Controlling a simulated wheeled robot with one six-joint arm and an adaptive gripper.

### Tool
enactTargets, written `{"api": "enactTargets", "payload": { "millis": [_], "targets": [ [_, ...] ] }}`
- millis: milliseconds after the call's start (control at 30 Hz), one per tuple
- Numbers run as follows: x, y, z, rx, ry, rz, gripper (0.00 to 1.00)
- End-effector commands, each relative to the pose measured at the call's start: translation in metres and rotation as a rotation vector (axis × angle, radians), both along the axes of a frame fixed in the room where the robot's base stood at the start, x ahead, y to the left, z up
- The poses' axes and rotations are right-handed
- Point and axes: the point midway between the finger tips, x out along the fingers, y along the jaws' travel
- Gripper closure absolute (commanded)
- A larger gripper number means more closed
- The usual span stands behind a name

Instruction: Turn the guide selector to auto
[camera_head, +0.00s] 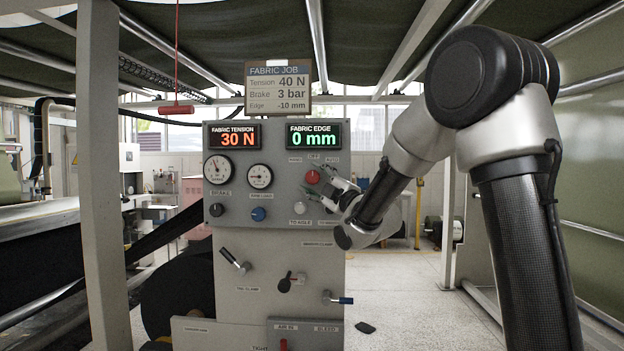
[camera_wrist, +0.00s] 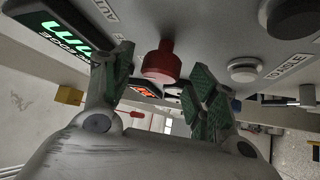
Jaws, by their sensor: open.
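The guide selector is a red round knob (camera_head: 313,177) on the grey panel, below the green FABRIC EDGE display (camera_head: 314,135). Labels sit above it; AUTO is at the right. In the wrist view the red knob (camera_wrist: 160,64) stands between my two fingers, with the AUTO label (camera_wrist: 103,10) nearby. My gripper (camera_head: 334,186) is at the knob from the right, its jaws open. In the wrist view, my gripper (camera_wrist: 158,78) shows a gap on both sides of the knob. I cannot tell which position the knob points to.
A white button (camera_head: 299,208), a blue knob (camera_head: 258,214) and a dark knob (camera_head: 217,210) are close by on the panel. Two gauges (camera_head: 260,176) sit left. Levers stick out lower down. A FABRIC JOB card (camera_head: 278,86) stands above.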

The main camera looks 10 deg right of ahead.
Motion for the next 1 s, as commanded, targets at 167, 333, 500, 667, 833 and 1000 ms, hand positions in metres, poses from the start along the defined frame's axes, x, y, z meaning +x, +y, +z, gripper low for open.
{"api": "enactTargets", "payload": {
  "millis": [167,333,500,667,833,1000],
  "targets": [
    [0.015,0.007,0.005,0.001,0.001,-0.001,0.42],
    [0.018,0.008,0.007,0.001,0.001,-0.001,0.42],
    [0.018,0.008,0.007,0.001,0.001,-0.001,0.49],
    [0.018,0.008,0.006,0.001,0.002,0.0,0.78],
    [0.018,0.008,0.006,0.002,0.001,0.0,0.88],
    [0.018,0.008,0.005,0.022,-0.003,0.001,0.88]
  ]
}}
